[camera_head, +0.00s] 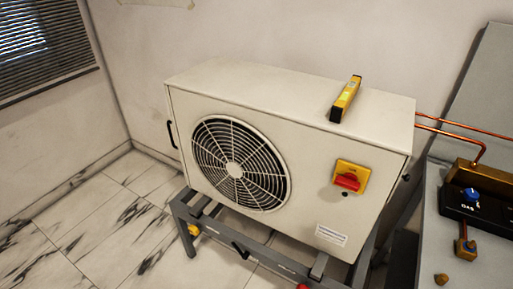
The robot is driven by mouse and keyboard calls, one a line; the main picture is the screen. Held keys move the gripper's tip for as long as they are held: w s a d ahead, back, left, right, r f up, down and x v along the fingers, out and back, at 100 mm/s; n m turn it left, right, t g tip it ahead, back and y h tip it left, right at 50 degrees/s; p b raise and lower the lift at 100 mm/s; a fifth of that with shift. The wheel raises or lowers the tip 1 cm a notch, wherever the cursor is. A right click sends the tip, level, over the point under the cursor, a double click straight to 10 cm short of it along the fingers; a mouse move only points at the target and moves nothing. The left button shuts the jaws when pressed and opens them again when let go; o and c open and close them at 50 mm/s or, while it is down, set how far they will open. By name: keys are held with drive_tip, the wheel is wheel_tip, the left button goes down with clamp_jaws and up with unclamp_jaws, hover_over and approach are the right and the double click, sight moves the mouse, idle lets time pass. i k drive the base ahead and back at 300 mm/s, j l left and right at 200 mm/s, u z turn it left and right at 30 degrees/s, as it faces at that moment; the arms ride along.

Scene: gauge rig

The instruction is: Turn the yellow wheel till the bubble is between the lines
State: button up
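A yellow spirit level (341,106) with dark sides lies on top of a large cream fan unit (310,143), near its right end. Its bubble and lines are too small to make out. A small yellow part (193,230), possibly the yellow wheel, shows low at the left leg of the grey stand (183,220) under the unit. Its shape is hard to tell. A red part (303,286) shows at the bottom edge, partly cut off. My gripper is not in view.
The unit's front has a round fan grille (240,165) and a red switch on a yellow plate (350,175). Copper pipes (465,132) run right to a grey bench (455,265) with a blue-knobbed gas block (472,197). Tiled floor (90,230) at the left is clear.

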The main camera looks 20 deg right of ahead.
sight(194, 229)
drive_tip(key=i+l+z, duration=0.1)
drive_tip(key=z, duration=0.3)
drive_tip(key=i+z, duration=0.25)
drive_tip(key=z, duration=0.15)
drive_tip(key=i+z, duration=0.2)
drive_tip(key=z, duration=0.25)
